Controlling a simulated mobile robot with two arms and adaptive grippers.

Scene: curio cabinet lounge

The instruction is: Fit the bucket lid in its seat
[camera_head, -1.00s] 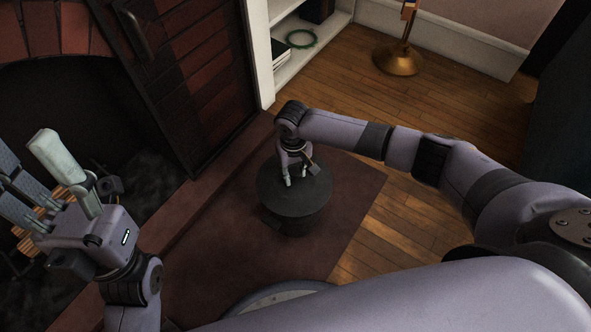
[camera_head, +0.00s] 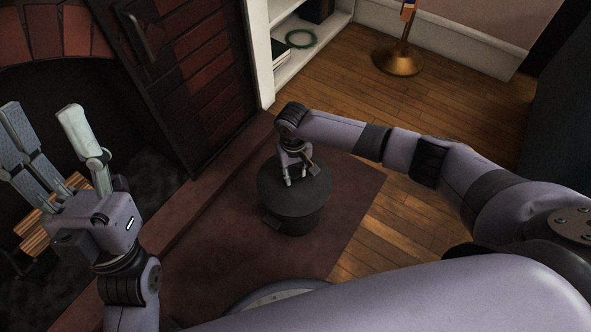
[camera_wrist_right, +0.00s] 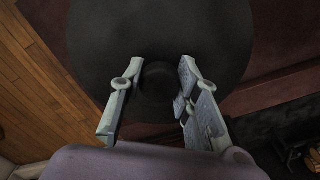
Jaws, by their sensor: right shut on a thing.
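The dark round bucket lid (camera_head: 275,196) lies level over the top of the dark bucket (camera_head: 296,221) on the hearth mat. I cannot tell whether it is fully down in its seat. The lid covers the bucket's mouth. My right gripper (camera_head: 296,181) comes down from above and is shut on the lid's knob. In the right wrist view, the fingers stand either side of the dark knob (camera_wrist_right: 158,82), with the lid (camera_wrist_right: 160,30) filling the upper middle. My left gripper (camera_head: 44,115) is open and empty at the left, its fingers spread before the fireplace.
The brown mat (camera_head: 347,196) around the bucket is mostly clear. Stacked firewood (camera_head: 35,235) lies behind my left gripper. A brick-patterned panel (camera_head: 205,70) stands behind the bucket. A white shelf (camera_head: 300,60) with a green ring (camera_head: 300,38) and a brass stand (camera_head: 398,60) are farther back.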

